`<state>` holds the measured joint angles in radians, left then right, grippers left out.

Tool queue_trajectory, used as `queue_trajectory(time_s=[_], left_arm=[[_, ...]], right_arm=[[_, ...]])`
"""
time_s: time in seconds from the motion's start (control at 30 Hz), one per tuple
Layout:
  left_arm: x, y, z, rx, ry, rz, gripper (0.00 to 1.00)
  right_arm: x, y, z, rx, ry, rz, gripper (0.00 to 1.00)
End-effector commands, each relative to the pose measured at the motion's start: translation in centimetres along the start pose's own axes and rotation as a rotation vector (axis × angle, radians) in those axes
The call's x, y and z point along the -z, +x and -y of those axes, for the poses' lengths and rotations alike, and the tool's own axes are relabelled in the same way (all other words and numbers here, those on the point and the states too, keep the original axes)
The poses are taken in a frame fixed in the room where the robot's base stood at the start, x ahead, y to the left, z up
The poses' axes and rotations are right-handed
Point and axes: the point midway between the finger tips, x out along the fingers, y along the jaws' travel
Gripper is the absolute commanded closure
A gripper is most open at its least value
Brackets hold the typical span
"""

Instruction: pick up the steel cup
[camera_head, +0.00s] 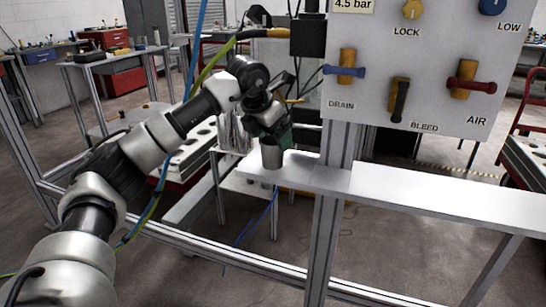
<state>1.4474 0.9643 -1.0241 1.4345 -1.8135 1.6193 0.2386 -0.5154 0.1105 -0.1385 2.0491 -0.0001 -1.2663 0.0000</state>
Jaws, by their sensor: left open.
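The steel cup (271,155) is a small grey metal cylinder. It stands upright near the left end of the white shelf (430,195). My left gripper (272,133) is at the top of the cup, with the arm reaching in from the lower left. The gripper is dark and small here, and its fingers partly cover the cup's rim. It is open; whether the fingers touch the cup cannot be made out. My right gripper is not in view.
A grey valve panel (375,85) with coloured handles hangs right of the cup. A metal post (325,220) stands just right of the cup. The shelf to the right of the post is bare. Cables hang along my left arm.

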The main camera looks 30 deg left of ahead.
Motion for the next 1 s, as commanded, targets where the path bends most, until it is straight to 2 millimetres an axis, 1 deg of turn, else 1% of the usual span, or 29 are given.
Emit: queue_trajectory(time_s=[0.2,0.3,0.4,0.6,0.93,0.97,1.0], left_arm=[[0.0,3.4,-0.1,0.001,-0.001,-0.003,0.08],[0.0,4.5,0.0,0.002,-0.001,-0.002,0.08],[0.0,4.9,0.0,0.002,0.000,-0.001,0.08],[-0.1,4.9,0.0,0.002,0.000,0.000,0.08],[-0.1,4.9,0.0,0.002,0.000,0.000,0.58],[-0.1,4.9,0.0,0.002,0.000,0.000,0.61],[-0.1,4.8,0.0,0.002,0.000,0.001,0.61]], right_arm=[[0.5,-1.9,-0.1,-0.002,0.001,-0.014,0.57],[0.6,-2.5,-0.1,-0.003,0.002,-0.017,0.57],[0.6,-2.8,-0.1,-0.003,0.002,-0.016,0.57],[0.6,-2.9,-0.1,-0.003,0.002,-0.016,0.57],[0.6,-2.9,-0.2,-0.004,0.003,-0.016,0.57],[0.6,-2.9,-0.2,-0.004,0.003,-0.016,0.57],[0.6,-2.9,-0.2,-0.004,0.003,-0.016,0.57]])
